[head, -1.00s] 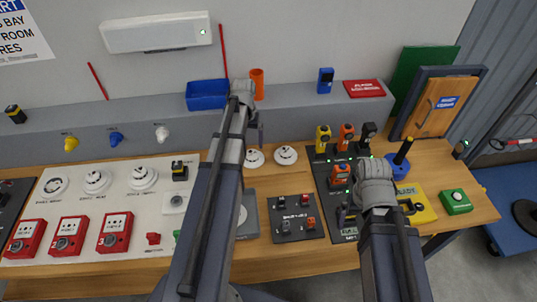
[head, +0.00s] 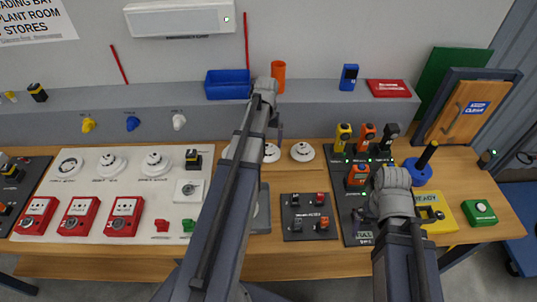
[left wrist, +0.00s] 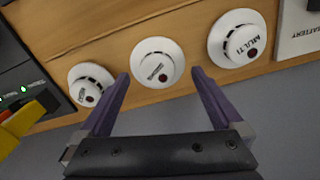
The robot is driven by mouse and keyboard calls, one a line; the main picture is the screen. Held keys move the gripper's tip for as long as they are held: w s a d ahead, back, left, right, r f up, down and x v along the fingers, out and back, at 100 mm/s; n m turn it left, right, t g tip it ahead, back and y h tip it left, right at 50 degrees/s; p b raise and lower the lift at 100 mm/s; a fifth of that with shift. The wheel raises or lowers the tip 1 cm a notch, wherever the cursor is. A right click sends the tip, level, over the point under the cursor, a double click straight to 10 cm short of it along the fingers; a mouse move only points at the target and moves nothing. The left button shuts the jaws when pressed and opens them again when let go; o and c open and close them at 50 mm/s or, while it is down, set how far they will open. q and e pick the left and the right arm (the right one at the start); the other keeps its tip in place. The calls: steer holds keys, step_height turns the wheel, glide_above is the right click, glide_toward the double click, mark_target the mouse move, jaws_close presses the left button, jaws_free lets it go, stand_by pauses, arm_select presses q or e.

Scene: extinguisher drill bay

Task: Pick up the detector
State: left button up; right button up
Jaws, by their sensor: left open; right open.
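White round detectors stand on the wooden table. In the left wrist view one (left wrist: 157,62) sits in the middle, beyond and between my open fingertips (left wrist: 160,76); another (left wrist: 90,84) lies left and one marked MULTI (left wrist: 237,38) right. Nothing is between the fingers. In the head view two detectors, one (head: 271,153) beside my left arm and one (head: 302,152) to its right, are visible; my left arm hides part of the table there. My left gripper (head: 276,130) is small and partly hidden.
A white board (head: 135,211) at left carries more detectors and red call points (head: 80,215). A dark plate with switches (head: 310,217) lies in front. Handheld meters (head: 366,137) stand in a dark tray at right. A blue bin (head: 228,84) and orange cup (head: 279,76) stand on the back ledge.

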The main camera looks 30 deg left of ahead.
mark_target(268, 147)
arm_select(q)
steer(key=f+b, duration=0.1)
steer(key=f, duration=0.1)
steer(key=w+f+b, duration=0.1)
steer(key=f+b, duration=0.1)
steer(key=shift+d+f+b, duration=0.1)
steer(key=shift+f+b, duration=0.1)
steer(key=shift+b, duration=0.1)
arm_select(e)
step_height(268, 147, down, 4)
steer(key=shift+f, duration=0.2)
arm_select(q)
steer(key=shift+r, duration=0.1)
arm_select(e)
steer(key=shift+r, duration=0.1)
arm_select(q)
steer(key=c, duration=1.5)
steer(key=shift+r, duration=0.1)
steer(key=shift+c, duration=0.2)
arm_select(e)
steer(key=shift+r, duration=0.1)
arm_select(q)
step_height(268, 147, up, 10)
steer(key=p, duration=1)
arm_select(e)
step_height(268, 147, up, 10)
